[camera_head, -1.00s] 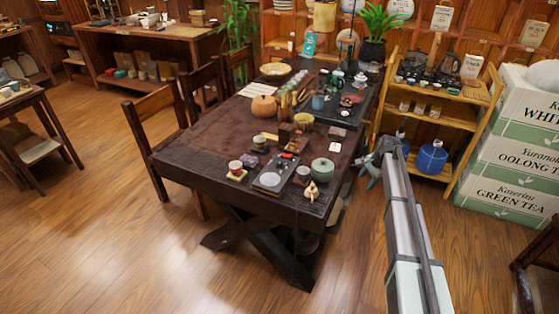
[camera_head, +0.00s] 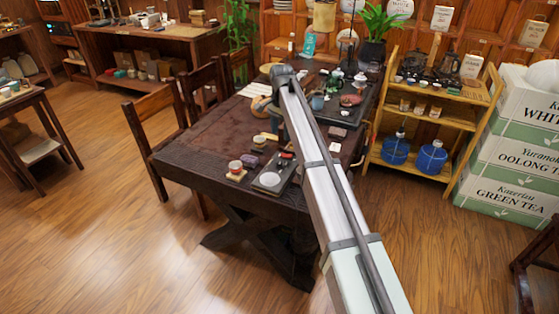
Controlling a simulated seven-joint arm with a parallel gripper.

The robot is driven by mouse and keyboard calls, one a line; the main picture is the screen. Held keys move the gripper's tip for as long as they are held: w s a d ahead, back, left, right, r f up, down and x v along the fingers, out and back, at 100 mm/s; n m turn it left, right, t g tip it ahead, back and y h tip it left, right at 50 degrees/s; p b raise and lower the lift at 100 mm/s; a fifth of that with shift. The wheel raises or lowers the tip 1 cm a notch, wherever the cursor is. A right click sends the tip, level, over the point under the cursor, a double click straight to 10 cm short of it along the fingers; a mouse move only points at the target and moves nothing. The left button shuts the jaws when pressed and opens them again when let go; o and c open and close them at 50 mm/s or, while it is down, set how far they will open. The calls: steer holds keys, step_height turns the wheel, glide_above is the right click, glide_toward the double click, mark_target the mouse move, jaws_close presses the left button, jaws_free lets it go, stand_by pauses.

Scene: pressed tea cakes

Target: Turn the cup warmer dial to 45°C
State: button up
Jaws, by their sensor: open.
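A dark rectangular device with a pale round plate (camera_head: 270,181), which looks like the cup warmer, sits near the front edge of the dark wooden table (camera_head: 185,172). Its dial and any temperature marking are too small to read. My arm reaches up across the table from the lower right and passes to the right of this device. My gripper (camera_head: 279,86) is at the arm's far end, over the table's far half, well beyond the device and not touching it. Its fingers are small and mostly hidden, and nothing shows held in it.
A cup on a coaster (camera_head: 235,169) stands left of the device. My arm hides much of the table's middle and right side. A black tray (camera_head: 349,113) with teaware lies at the far right. Chairs (camera_head: 160,125) line the left side; a shelf rack (camera_head: 440,125) stands right.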

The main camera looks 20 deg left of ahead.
mark_target(279, 162)
steer(key=f, duration=1.3)
steer(key=shift+s+a+f, duration=0.2)
steer(key=shift+s+f, duration=0.1)
steer(key=shift+c, duration=0.3)
jaws_close()
